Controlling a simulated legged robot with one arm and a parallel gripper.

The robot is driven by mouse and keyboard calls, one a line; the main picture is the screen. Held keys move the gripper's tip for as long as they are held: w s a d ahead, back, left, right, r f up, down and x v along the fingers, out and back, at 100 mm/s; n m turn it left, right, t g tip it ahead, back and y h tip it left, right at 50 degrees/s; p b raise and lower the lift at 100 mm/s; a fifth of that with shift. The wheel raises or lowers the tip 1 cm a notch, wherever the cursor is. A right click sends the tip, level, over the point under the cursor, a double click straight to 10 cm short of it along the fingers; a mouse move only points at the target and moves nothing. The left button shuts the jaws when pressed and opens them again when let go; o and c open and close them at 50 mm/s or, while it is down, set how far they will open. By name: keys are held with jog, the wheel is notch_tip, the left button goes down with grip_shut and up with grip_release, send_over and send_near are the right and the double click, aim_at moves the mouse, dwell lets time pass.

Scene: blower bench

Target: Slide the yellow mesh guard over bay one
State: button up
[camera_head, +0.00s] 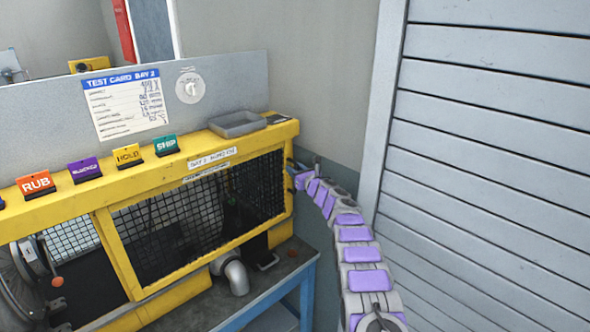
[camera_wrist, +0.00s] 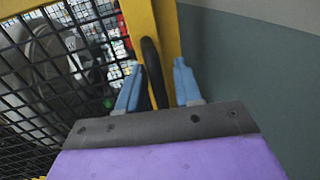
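The yellow mesh guard (camera_head: 108,243), a yellow frame with dark wire mesh, stands upright across the right bay of the yellow bench housing in the head view. The left bay is partly uncovered and shows a grey wheel (camera_head: 18,290). My gripper (camera_head: 300,178) is at the guard's right end, small and partly hidden by my arm. In the wrist view, its two blue fingers (camera_wrist: 158,80) stand apart, one on each side of a black upright handle (camera_wrist: 154,72) beside a yellow post. Slim gaps show beside the handle, so the gripper looks open around it.
Coloured tags, such as RUB (camera_head: 36,185) and SHIP (camera_head: 166,145), and a grey tray (camera_head: 238,124) sit on the housing's top ledge. A grey elbow pipe (camera_head: 235,274) is below the guard. A slatted grey wall (camera_head: 490,160) is close on the right.

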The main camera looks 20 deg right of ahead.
jog(key=shift+w+d+f, duration=0.1)
jog(key=shift+a, duration=0.2)
jog(key=c, duration=0.5)
grip_shut()
jog(key=shift+d, duration=0.1)
